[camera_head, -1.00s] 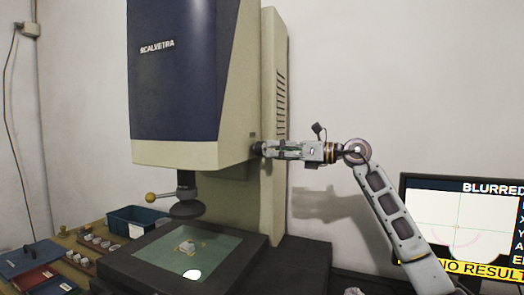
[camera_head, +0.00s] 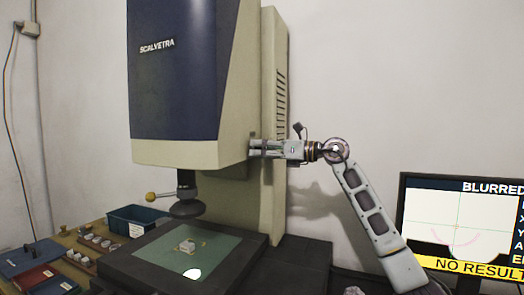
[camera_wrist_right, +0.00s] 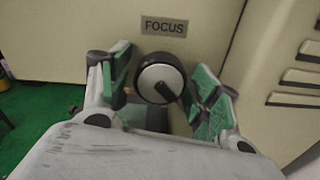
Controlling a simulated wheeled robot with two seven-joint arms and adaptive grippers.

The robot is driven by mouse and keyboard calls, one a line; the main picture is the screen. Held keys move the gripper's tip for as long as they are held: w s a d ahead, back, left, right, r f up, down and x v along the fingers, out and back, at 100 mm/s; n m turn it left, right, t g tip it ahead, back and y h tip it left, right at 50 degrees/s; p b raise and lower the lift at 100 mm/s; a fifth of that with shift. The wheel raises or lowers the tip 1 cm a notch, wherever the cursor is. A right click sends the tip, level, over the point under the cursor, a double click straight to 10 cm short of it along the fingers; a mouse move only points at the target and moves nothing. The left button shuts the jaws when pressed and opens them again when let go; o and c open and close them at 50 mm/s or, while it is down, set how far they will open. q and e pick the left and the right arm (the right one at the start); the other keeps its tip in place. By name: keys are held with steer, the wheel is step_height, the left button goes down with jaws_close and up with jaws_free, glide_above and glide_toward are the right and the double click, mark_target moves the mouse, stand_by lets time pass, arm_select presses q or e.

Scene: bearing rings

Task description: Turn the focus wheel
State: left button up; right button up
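The focus wheel (camera_wrist_right: 160,80), a round knob with a black rim, pale face and dark pointer bar, sits under a FOCUS label (camera_wrist_right: 164,27) in the right wrist view. My right gripper (camera_wrist_right: 165,88) is open around it, with green-padded fingers on its left and right. Whether either pad touches the rim is unclear. In the head view my right gripper (camera_head: 256,148) reaches the side of the measuring machine (camera_head: 180,75) from the right and hides the wheel. My left gripper is not in view.
A monitor (camera_head: 475,187) at the right reads BLURRED and NO RESULT. The machine's stage (camera_head: 215,232) holds a small part (camera_head: 187,246) below the lens (camera_head: 186,207). A blue bin (camera_head: 135,219) and trays stand at the left. Vents (camera_wrist_right: 305,78) lie right of the wheel.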

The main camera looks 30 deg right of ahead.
steer(key=c, duration=0.8)
steer(key=shift+n, duration=0.3)
steer(key=shift+c, duration=0.2)
steer(key=shift+p, duration=0.35)
steer(key=shift+n, duration=0.7)
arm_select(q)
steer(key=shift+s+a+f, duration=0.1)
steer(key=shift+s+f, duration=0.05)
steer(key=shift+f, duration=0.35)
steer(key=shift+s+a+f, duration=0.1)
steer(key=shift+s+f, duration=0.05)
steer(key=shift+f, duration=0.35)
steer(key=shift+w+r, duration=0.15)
arm_select(e)
steer(key=o, duration=1)
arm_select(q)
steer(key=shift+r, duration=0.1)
arm_select(e)
steer(key=shift+o, duration=0.2)
